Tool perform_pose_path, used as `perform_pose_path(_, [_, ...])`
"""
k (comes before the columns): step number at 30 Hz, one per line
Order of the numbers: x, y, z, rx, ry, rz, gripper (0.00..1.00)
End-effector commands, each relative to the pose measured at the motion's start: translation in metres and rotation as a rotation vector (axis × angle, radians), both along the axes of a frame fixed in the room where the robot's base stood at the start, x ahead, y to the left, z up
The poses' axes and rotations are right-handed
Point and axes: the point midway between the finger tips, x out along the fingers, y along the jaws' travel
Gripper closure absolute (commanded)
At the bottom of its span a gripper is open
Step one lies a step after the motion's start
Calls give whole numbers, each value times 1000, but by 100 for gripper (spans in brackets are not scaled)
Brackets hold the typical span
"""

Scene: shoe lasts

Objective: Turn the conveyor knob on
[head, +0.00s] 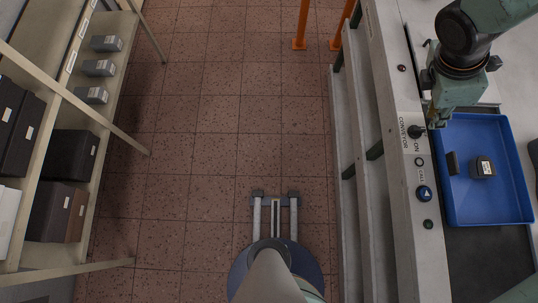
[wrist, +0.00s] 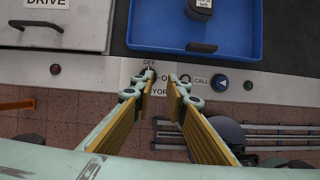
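The black conveyor knob (head: 416,131) sits on the pale control panel (head: 397,98) at the right of the head view, between the printed words CONVEYOR and ON. My gripper (head: 434,121) is just right of the knob in that view, fingers pointing down over the panel's edge. In the wrist view my gripper (wrist: 167,76) is open, with a clear gap between its yellow-padded fingers. Its fingertips are over the panel by the OFF and CONVEYOR lettering, which the fingers partly cover. The knob is hard to make out there, and I cannot tell whether a finger touches it.
Below the knob are a small round fitting, a blue CALL button (head: 425,193) and a dark green button (head: 428,224). A red light (head: 402,68) is above. A blue tray (head: 490,222) holding dark pieces lies right of the panel. Shelves with boxes stand left; the tiled floor between is open.

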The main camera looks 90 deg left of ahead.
Motion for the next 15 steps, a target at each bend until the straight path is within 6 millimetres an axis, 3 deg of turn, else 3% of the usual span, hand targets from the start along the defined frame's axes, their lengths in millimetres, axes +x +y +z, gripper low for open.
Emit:
perform_pose_path(1, [-29, 28, 17, 24, -11, 58, 86])
perform_pose_path(15, [-26, 27, 10, 23, -11, 57, 86])
